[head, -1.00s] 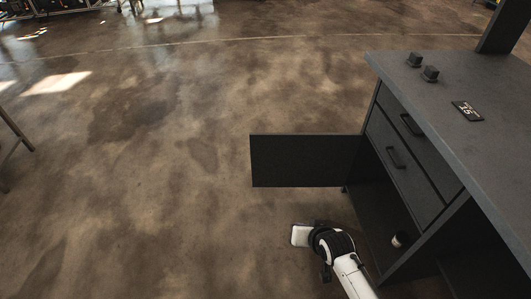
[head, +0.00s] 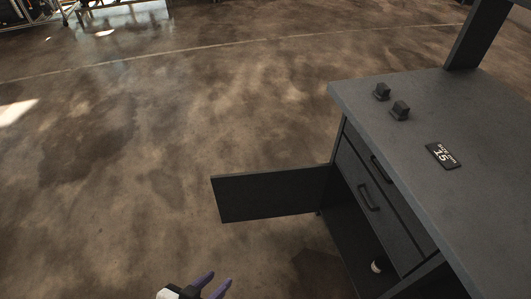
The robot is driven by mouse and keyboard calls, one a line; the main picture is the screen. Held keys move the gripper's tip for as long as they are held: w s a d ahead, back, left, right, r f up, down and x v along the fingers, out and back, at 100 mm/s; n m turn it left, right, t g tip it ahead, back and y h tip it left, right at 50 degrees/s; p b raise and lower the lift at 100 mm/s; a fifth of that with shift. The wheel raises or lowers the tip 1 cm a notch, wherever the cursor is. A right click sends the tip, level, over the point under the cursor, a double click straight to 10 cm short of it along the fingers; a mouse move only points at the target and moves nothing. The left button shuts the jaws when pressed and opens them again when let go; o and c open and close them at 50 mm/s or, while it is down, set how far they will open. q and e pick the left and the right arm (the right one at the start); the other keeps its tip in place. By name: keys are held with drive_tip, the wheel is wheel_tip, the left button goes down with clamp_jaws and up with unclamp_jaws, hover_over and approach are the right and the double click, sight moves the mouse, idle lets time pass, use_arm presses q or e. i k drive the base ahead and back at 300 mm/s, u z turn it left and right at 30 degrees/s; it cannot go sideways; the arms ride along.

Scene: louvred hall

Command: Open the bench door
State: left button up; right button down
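The bench door (head: 268,194) is a dark flat panel that stands swung out to the left from the grey bench (head: 440,120). The cupboard opening (head: 345,235) behind it is uncovered. My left gripper (head: 213,284) is at the bottom edge of the head view, below and in front of the door and apart from it. Its two purple fingers are spread with nothing visible between them. The rest of this arm is cut off by the frame. My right gripper is not in view.
A small dark and white item (head: 377,266) sits inside the cupboard. Two drawers with dark handles (head: 369,198) are beside the opening. Two small dark blocks (head: 400,110) and a "15" plate (head: 442,155) are on the benchtop. The floor to the left is clear.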

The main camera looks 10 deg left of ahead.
sight(261, 194)
drive_tip(key=z, duration=0.05)
drive_tip(key=i, duration=1.2)
drive_tip(key=u, duration=1)
drive_tip(key=i, duration=0.6)
drive_tip(key=u, duration=0.5)
